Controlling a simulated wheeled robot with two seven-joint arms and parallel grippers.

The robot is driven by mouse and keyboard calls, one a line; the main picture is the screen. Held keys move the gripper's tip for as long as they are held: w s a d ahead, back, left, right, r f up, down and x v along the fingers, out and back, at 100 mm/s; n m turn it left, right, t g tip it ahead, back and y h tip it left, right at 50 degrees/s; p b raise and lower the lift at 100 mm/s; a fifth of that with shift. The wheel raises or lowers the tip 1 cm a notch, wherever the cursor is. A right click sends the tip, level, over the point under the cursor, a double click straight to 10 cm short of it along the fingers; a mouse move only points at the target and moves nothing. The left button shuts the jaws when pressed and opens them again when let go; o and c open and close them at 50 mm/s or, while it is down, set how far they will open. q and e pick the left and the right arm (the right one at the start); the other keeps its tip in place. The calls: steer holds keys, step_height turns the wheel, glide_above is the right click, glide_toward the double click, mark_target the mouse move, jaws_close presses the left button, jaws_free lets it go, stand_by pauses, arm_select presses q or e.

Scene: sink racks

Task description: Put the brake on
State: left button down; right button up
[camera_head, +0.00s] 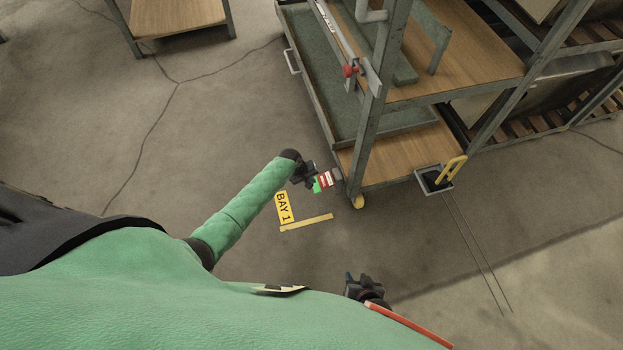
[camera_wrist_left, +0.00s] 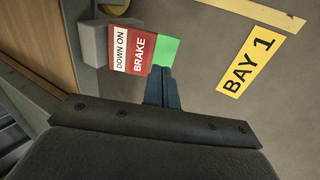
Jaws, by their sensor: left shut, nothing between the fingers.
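The brake (camera_head: 326,180) is a small red and white plate with a green end, low at the corner of the cart. In the left wrist view its label (camera_wrist_left: 133,52) reads "DOWN ON" and "BRAKE", beside the green part (camera_wrist_left: 167,51). My left gripper (camera_head: 311,180) is just left of the brake. In the left wrist view its fingers (camera_wrist_left: 162,78) are together and empty, with tips at the lower edge of the green part. I cannot tell whether they touch it. My right gripper (camera_head: 363,286) is low in the head view, away from the brake; its fingers are unclear.
The metal rack cart (camera_head: 369,140) with wooden shelves stands on a yellow caster (camera_head: 357,202). A yellow "BAY 1" floor sign (camera_head: 283,207) lies near my left gripper. A yellow handle (camera_head: 451,170) rises from a box at right.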

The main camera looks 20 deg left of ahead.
arm_select(q)
steer(key=p+v, duration=0.1)
steer(key=v, duration=1)
steer(key=shift+d+p, duration=0.15)
steer(key=shift+p, duration=0.25)
